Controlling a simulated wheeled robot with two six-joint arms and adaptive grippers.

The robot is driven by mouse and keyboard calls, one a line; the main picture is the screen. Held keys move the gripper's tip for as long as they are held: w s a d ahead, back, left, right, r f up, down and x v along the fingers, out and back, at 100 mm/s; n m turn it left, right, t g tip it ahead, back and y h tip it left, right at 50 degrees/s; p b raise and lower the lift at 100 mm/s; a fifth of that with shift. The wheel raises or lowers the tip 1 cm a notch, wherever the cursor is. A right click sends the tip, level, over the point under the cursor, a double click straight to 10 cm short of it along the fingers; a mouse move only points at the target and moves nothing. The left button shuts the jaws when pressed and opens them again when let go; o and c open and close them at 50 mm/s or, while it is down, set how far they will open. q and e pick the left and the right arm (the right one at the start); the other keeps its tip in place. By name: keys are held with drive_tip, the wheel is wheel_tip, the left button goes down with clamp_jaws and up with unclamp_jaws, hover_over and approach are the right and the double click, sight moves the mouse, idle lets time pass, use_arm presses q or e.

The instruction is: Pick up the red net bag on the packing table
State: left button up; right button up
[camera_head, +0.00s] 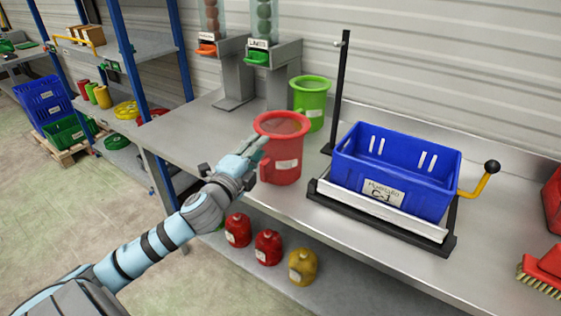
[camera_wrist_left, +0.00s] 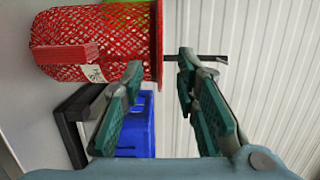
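The red net bag (camera_head: 281,157) stands upright on the packing table (camera_head: 198,127), with a wide round rim, a white label and a handle on its left side. My left gripper (camera_head: 257,150) is at the bag's upper left, close to the rim, and hides part of that side. In the left wrist view the red mesh (camera_wrist_left: 115,32) fills the upper left, and its rim shows between the two open fingers (camera_wrist_left: 160,68). The gripper is empty. I cannot tell whether a finger touches the bag. My right gripper is not in view.
A green net bag (camera_head: 312,101) stands just behind the red one. A blue crate (camera_head: 395,170) sits in a black frame to the right, with a yellow lever (camera_head: 481,181). Red and yellow containers (camera_head: 268,246) sit on the lower shelf. A red brush (camera_head: 543,272) lies at the right edge.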

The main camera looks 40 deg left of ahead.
sight(280, 154)
use_arm(q)
drive_tip(key=x, duration=0.4)
clamp_jaws()
